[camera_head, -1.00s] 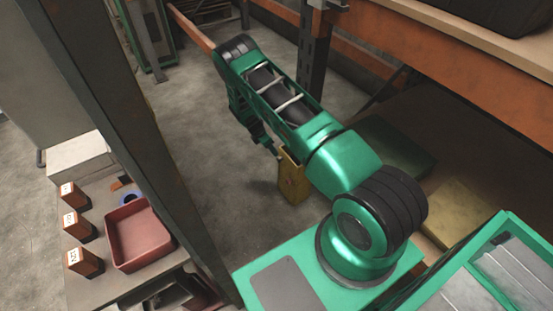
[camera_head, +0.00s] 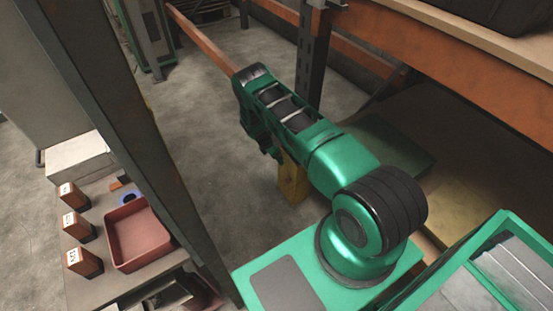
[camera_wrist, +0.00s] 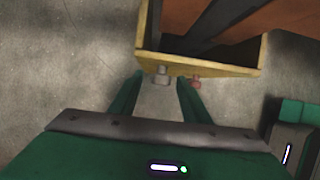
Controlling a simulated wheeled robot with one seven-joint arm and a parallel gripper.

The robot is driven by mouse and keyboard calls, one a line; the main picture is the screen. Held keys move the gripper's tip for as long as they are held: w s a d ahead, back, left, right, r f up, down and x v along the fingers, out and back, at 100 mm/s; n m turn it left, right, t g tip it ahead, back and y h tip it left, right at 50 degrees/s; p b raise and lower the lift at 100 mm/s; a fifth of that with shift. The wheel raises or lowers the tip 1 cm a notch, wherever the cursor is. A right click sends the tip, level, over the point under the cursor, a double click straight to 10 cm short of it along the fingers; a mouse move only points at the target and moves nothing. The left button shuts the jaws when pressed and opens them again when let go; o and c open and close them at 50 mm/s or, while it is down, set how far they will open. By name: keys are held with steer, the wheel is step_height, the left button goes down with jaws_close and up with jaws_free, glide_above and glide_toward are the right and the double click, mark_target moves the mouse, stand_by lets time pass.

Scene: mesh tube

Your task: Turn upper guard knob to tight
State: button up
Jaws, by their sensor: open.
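A yellow guard (camera_wrist: 205,67) wraps the foot of a dark post in the wrist view. A grey bolt-like knob (camera_wrist: 162,77) is on its near face, and a small red knob (camera_wrist: 196,84) is just right of it. I cannot tell which is the upper one. My gripper (camera_wrist: 160,95) is open just in front of the guard, its green fingers either side of a grey piece. The grey knob lies ahead between them; I cannot tell whether they touch it. In the head view the yellow guard (camera_head: 293,182) shows partly behind my green arm, its knobs hidden.
An orange rack beam (camera_head: 200,40) runs behind my arm. A dark upright (camera_head: 312,60) stands beside it. A red tray (camera_head: 140,238) and several small labelled orange-brown blocks (camera_head: 78,226) lie at left, beyond a dark post. Bare concrete floor lies between.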

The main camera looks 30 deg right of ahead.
steer(key=c, duration=1)
steer(key=shift+c, duration=0.2)
steer(key=shift+t, duration=0.3)
steer(key=shift+s+d+f+m+t+h, duration=0.1)
steer(key=shift+s+f+m+t+h, duration=0.4)
steer(key=shift+t, duration=2)
steer(key=shift+s+a+f+m+t+y, duration=0.2)
steer(key=shift+m+t, duration=0.65)
steer(key=shift+t, duration=1.65)
steer(key=shift+s+d+f+m+t+h, duration=0.2)
steer(key=shift+s+f+m+t+h, duration=0.35)
steer(key=shift+t, duration=1.95)
steer(key=shift+w+r, duration=0.1)
steer(key=shift+r, duration=0.05)
steer(key=o, duration=1)
steer(key=shift+t+y, duration=0.25)
steer(key=shift+t, duration=0.05)
